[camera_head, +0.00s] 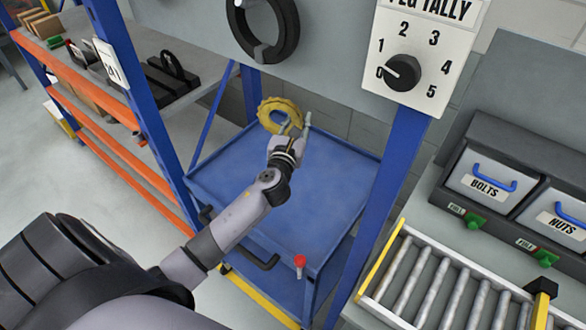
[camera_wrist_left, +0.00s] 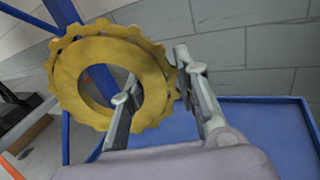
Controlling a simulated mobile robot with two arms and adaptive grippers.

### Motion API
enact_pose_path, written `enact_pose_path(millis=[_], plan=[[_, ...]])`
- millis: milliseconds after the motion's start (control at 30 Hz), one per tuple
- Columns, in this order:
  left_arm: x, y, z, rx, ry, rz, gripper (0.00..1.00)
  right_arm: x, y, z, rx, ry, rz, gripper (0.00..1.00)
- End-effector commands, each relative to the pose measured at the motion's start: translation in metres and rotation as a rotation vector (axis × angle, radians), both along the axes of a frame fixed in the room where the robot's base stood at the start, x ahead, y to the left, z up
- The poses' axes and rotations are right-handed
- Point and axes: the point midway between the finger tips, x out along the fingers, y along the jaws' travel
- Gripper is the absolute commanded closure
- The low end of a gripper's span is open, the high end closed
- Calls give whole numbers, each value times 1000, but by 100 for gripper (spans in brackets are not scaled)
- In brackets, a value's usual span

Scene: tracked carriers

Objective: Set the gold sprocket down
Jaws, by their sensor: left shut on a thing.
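The gold sprocket (camera_head: 264,113) is a toothed ring with a large round hole. My left gripper (camera_head: 296,125) is shut on its right-hand rim and holds it over the far left part of a blue cart top (camera_head: 315,190). In the left wrist view the sprocket (camera_wrist_left: 68,75) stands up roughly on edge, with one finger of my left gripper (camera_wrist_left: 155,82) across the ring and the other at its right side. I cannot tell its exact height above the cart. My right gripper is not in view.
A grey panel with a black ring (camera_head: 292,35) and a tally dial (camera_head: 402,73) hangs above the cart. A blue upright post (camera_head: 397,160) stands right of it, then a roller conveyor (camera_head: 435,285). An orange-edged shelf rack (camera_head: 120,105) is left. The cart top looks clear.

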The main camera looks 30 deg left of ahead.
Motion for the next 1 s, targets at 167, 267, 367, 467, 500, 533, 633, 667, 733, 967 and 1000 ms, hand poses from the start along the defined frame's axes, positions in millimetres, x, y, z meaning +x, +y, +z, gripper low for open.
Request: enact_pose_path(millis=[167,267,367,467,500,533,633,667,733,967,1000], plan=[[0,0,-39,-2,4,9,100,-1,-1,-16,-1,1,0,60],[0,0,-67,-2,3,9,100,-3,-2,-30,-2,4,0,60],[0,0,-95,0,1,8,100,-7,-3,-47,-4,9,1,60],[0,0,-122,1,1,8,100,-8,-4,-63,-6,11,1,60],[0,0,-131,2,1,6,100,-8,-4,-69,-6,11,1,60],[0,0,-136,2,0,6,100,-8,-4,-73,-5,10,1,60],[0,0,-150,2,-1,6,100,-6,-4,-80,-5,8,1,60],[0,0,-152,3,-2,6,100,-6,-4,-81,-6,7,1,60],[0,0,-155,2,-2,6,100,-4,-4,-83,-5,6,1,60],[0,0,-187,4,0,6,100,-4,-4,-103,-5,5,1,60],[0,0,-192,3,0,6,100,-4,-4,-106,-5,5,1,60]])
